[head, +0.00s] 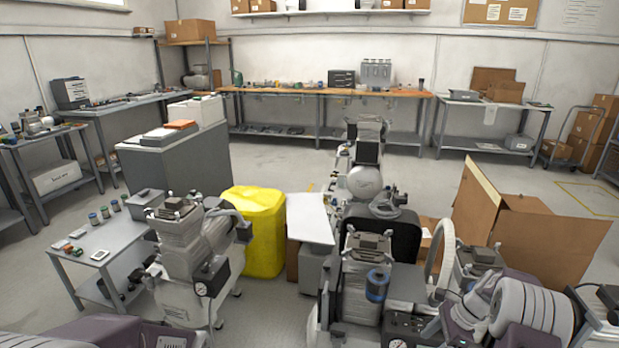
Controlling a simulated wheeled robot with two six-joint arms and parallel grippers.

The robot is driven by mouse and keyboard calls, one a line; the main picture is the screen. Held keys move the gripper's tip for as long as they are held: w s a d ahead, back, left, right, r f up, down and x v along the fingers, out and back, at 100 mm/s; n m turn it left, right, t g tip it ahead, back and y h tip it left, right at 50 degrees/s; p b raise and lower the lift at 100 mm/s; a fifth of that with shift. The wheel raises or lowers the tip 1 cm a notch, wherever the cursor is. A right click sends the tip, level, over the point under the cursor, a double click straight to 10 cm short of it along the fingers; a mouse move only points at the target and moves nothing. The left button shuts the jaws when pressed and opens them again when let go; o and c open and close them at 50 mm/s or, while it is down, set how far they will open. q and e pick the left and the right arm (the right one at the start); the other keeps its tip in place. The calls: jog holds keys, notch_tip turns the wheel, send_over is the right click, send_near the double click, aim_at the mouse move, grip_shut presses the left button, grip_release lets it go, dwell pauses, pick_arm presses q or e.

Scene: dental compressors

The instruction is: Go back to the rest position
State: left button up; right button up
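A grey compressor with a gauge (190,250) stands upright on the floor at left centre. Another compressor unit (362,285) stands at right centre, with a dark blue cylinder on its front. Purple-grey parts (115,332) show at the bottom left, cut off by the frame edge. White ribbed cylinders with purple parts (535,308) show at the bottom right.
A low grey table (95,238) with small jars stands left. A yellow container (256,230) and an open cardboard box (545,235) stand near the compressors. A grey cabinet (165,175) and a long workbench (310,91) are behind. Open floor lies before the workbench.

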jog(key=w+a+r+n, duration=0.2)
jog(key=w+a+r, duration=0.2)
jog(key=a+r, duration=0.2)
jog(key=s+a+r+n+h, duration=0.2)
jog(key=s+a+r+n, duration=0.25)
jog(key=s+a, duration=0.35)
jog(key=s+a+f+n+h, duration=0.1)
jog(key=s+f+n+h, duration=0.15)
jog(key=s+n, duration=1.05)
pick_arm(q)
notch_tip(320, 180, up, 23)
jog(key=p, duration=2.3)
jog(key=shift+w, duration=0.3)
pick_arm(e)
notch_tip(320, 180, up, 22)
jog(key=s, duration=0.1)
jog(key=shift+n, duration=0.35)
